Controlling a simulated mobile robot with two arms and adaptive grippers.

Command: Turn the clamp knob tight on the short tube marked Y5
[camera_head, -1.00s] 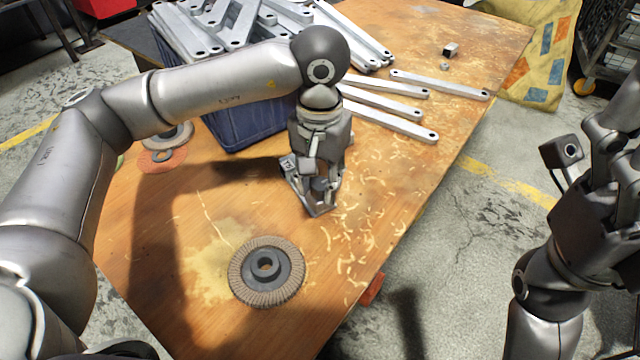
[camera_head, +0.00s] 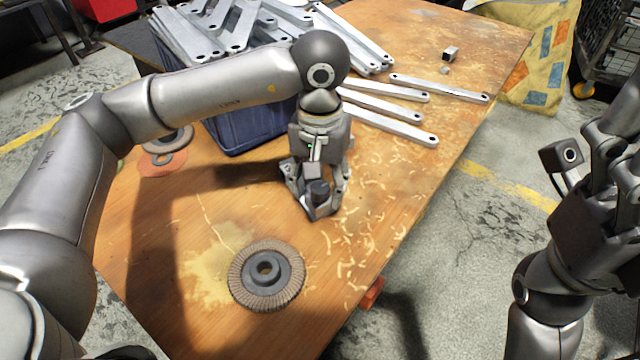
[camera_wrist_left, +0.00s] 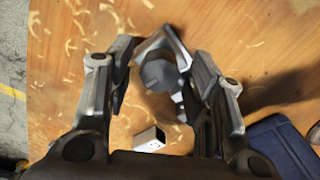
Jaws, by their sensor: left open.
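My left gripper (camera_head: 320,205) points down at the table, its two fingers spread open around a dark round knob (camera_head: 318,189). In the left wrist view the knob (camera_wrist_left: 159,75) sits between the fingers, apparently untouched, with a pale angled metal piece (camera_wrist_left: 163,42) beside it. The fingers partly hide what the knob is fixed to. A small pale block with a dark hole (camera_wrist_left: 150,139) shows lower between the fingers in that view. I can read no Y5 mark. My right gripper (camera_head: 575,170) is at the right edge, away from the table; its fingers are unclear.
A blue crate (camera_head: 245,128) piled with galvanized bars (camera_head: 215,30) stands behind my left arm. More bars (camera_head: 390,120) lie to its right. A ridged disc (camera_head: 267,274) lies in front on the wooden table (camera_head: 215,215). A small metal block (camera_head: 450,53) lies far back.

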